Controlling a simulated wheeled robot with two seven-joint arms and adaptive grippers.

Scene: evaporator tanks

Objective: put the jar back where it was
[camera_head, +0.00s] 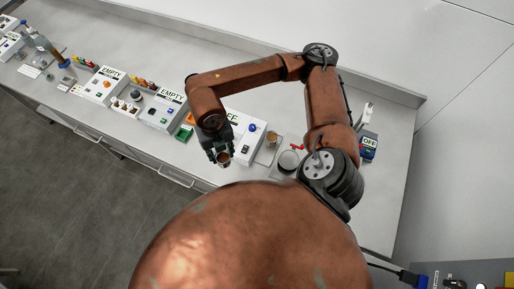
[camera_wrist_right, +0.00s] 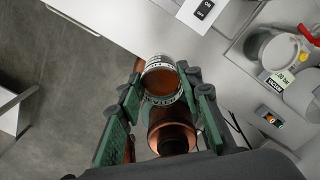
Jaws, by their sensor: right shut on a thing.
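My right gripper (camera_head: 223,155) is shut on a small round jar (camera_head: 224,159) with brown contents. It holds the jar in front of the counter's front edge, near the box lettered in black. In the right wrist view the jar (camera_wrist_right: 162,78) sits between the green finger pads of my right gripper (camera_wrist_right: 158,98), with a pale, marked band around it. Part of the jar is hidden by the fingers. My left gripper is not in view.
The pale counter (camera_head: 215,85) carries white boxes marked EMPTY (camera_head: 164,112), with coloured buttons and small items. Right of the gripper stand a small brown-filled container (camera_head: 272,139) and a clear round vessel (camera_head: 289,160).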

